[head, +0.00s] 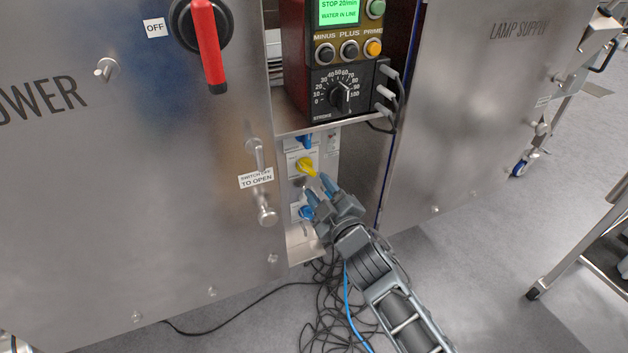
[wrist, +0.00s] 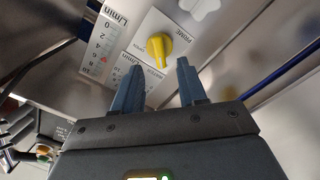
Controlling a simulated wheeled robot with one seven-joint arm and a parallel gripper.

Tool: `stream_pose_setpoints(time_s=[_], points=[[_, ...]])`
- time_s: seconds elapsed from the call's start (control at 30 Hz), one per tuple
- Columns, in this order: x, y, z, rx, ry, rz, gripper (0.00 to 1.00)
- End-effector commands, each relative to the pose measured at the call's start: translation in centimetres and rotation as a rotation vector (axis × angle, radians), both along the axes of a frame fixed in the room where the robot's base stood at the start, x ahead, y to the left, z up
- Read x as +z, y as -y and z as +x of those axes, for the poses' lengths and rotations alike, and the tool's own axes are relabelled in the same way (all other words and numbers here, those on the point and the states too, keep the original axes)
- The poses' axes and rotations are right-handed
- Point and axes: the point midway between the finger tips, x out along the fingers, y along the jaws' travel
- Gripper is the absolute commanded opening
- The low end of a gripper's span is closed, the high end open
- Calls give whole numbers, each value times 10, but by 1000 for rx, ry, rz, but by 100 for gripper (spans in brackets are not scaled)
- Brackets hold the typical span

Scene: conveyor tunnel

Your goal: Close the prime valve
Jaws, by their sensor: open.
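The prime valve is a yellow knob (head: 306,164) on a pale panel in the narrow bay below the pump controller. In the wrist view the yellow knob (wrist: 158,46) sits beside the words PRIME and OPEN, just beyond my fingertips. My gripper (head: 317,188) is open and empty, its two blue fingers reaching up toward the knob from below right. In the wrist view my gripper (wrist: 160,66) has its fingers spread to either side of the knob's lower end. I cannot tell whether either finger touches it.
Blue handles (head: 305,141) (head: 306,212) sit above and below the yellow knob. The pump controller (head: 340,60) overhangs the bay. Steel cabinet doors (head: 130,200) (head: 470,130) flank it. Loose black cables (head: 325,310) lie on the floor beneath.

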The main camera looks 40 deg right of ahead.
Motion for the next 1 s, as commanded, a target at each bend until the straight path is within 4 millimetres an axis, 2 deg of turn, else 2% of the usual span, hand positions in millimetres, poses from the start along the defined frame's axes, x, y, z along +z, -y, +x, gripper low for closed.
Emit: stream_pose_setpoints(time_s=[0.1,0.23,0.87,1.0], points=[[-1,-3,-15,-2,-1,0,42],[0,-7,-23,0,1,0,42],[0,-8,-26,1,0,2,42],[-8,-19,-46,17,-7,38,42]])
